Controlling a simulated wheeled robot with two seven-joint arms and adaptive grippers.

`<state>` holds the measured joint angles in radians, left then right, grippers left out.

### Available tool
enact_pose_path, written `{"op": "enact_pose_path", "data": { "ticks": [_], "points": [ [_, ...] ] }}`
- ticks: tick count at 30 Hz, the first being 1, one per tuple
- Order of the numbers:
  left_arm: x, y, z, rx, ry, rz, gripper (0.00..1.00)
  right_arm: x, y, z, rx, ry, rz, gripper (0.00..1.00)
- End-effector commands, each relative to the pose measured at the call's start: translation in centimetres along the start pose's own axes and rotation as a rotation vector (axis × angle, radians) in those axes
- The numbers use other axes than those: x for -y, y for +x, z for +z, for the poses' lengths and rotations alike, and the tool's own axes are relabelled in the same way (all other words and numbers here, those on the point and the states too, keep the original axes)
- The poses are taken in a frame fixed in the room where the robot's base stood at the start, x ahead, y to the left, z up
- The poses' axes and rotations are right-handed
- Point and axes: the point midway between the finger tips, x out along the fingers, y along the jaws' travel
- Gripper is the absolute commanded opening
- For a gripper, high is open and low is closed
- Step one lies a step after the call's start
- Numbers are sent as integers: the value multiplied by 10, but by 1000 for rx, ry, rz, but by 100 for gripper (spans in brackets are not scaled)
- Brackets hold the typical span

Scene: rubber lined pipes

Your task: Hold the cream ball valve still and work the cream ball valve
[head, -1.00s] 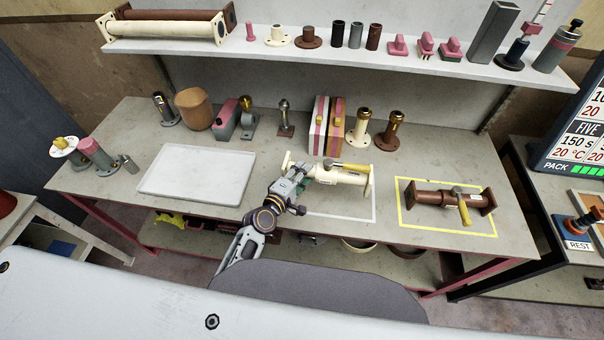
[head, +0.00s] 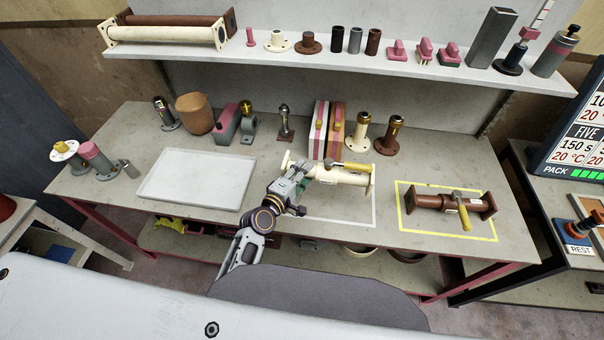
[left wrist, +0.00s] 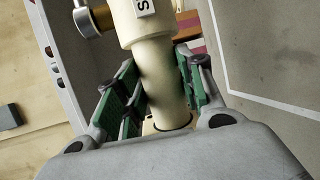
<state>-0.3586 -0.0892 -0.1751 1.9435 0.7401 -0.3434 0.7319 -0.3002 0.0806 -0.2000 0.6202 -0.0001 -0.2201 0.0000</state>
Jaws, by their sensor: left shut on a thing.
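The cream ball valve (head: 340,177) lies at the back of the white-outlined area on the bench, with its yellow lever (head: 352,166) along its top. My left gripper (head: 303,174) is shut on the valve's left pipe end. In the left wrist view the green-padded fingers (left wrist: 160,95) stand on both sides of the cream pipe (left wrist: 160,75), and a label and part of the brass-coloured lever pivot show above. My right gripper is not in view.
A brown valve (head: 435,202) lies in the yellow-outlined area to the right. A white tray (head: 165,197) lies to the left. Several fittings and a striped block (head: 320,130) stand behind. Bench space between the two outlined areas is clear.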

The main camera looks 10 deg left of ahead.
Motion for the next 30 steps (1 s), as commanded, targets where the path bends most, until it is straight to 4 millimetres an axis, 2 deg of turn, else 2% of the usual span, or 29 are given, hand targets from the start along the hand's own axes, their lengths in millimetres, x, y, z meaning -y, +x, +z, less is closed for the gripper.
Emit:
{"op": "enact_pose_path", "data": {
  "ticks": [11,30],
  "points": [
    [-1,0,0,-1,-1,4,0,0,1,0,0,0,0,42],
    [13,3,-1,-1,-1,4,0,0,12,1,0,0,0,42]
  ]
}}
